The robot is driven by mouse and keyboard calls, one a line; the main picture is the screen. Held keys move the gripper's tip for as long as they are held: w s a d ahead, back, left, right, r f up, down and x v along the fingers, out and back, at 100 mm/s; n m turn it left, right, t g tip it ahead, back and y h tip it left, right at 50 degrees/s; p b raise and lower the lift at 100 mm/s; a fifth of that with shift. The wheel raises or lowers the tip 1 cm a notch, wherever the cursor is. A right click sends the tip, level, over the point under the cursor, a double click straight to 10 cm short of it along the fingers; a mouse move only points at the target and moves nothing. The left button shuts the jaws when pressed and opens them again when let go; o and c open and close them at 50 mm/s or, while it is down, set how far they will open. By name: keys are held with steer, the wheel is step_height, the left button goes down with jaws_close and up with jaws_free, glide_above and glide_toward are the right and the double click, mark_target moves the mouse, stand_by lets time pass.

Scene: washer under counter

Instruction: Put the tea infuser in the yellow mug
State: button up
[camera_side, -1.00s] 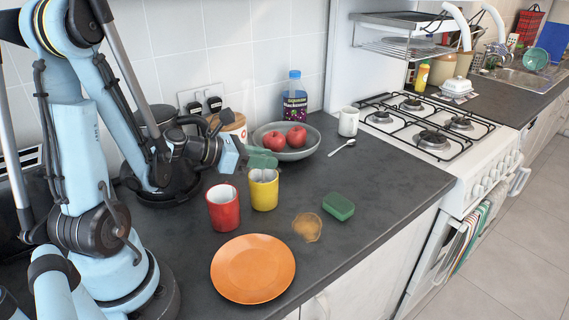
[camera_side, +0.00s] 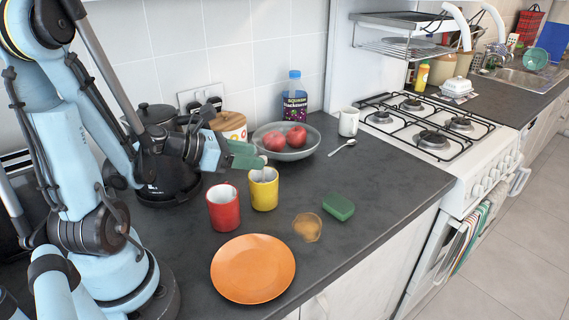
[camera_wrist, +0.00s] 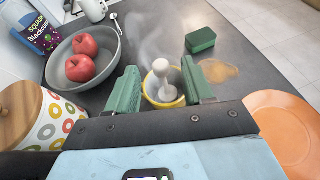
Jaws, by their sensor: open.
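The tea infuser, pale with a round knob on top (camera_wrist: 161,68), stands in the yellow mug (camera_wrist: 152,99) in the wrist view. In the side view its pale top (camera_side: 265,172) shows at the mouth of the yellow mug (camera_side: 264,196); its lower end is hidden inside. My gripper (camera_side: 250,158) is just above and left of the mug's rim. In the wrist view my gripper (camera_wrist: 161,86) is open, with one green finger on each side of the infuser and a gap beside the knob.
A red mug (camera_side: 223,211) stands close left of the yellow mug. An orange plate (camera_side: 253,269) lies in front. A bowl (camera_side: 296,153) with apples is behind. A green sponge (camera_side: 339,206) and a brown spill (camera_side: 307,228) are to the right. Grey haze hangs around the infuser.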

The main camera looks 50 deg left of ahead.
steer(key=shift+v, duration=1.9)
steer(key=d+m+g+y, duration=0.1)
steer(key=d+m+g, duration=0.2)
steer(key=m, duration=1.3)
steer(key=w+d+m+g+y, duration=0.1)
steer(key=d+m+g+y, duration=0.1)
steer(key=d+m, duration=0.7)
steer(key=r+m+g, duration=0.1)
steer(key=m, duration=0.7)
steer(key=shift+y, duration=0.3)
